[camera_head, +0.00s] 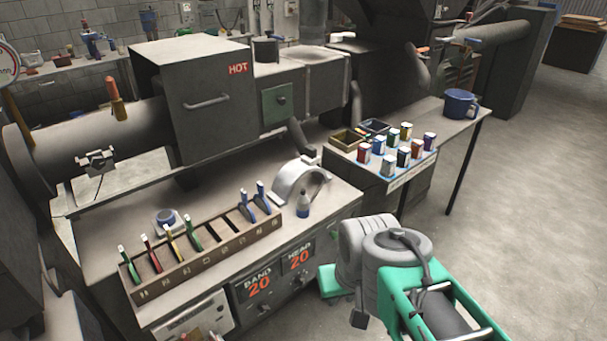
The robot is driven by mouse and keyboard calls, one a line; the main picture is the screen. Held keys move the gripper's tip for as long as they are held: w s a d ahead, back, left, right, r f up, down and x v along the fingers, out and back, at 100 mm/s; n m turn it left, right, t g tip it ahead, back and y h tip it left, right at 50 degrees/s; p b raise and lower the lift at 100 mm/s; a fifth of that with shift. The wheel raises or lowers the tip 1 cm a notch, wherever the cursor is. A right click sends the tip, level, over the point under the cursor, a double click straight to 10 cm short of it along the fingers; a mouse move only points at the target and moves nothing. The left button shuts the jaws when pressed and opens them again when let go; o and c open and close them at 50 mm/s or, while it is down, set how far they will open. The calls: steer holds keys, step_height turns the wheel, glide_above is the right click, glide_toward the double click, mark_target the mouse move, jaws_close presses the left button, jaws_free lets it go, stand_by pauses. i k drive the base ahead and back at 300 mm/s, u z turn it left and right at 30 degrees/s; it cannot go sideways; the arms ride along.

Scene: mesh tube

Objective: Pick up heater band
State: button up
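A pale metal curved band (292,178), which looks like the heater band, stands arch-up on the right part of the workbench (120,228). The band is right of the wooden tool rack and beside a small bottle. My arm shows at the lower right, in front of the bench and apart from the band. My gripper's fingertips cannot be made out in this view.
A wooden rack (207,262) of coloured-handled tools lines the bench front. A small bottle (303,205) stands close to the band. The large machine housing (190,95) marked HOT rises behind. A side table at right holds several small containers and a blue mug (459,104).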

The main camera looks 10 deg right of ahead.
mark_target(283, 185)
steer(key=z, duration=0.85)
steer(key=i, duration=0.65)
steer(key=u, duration=0.8)
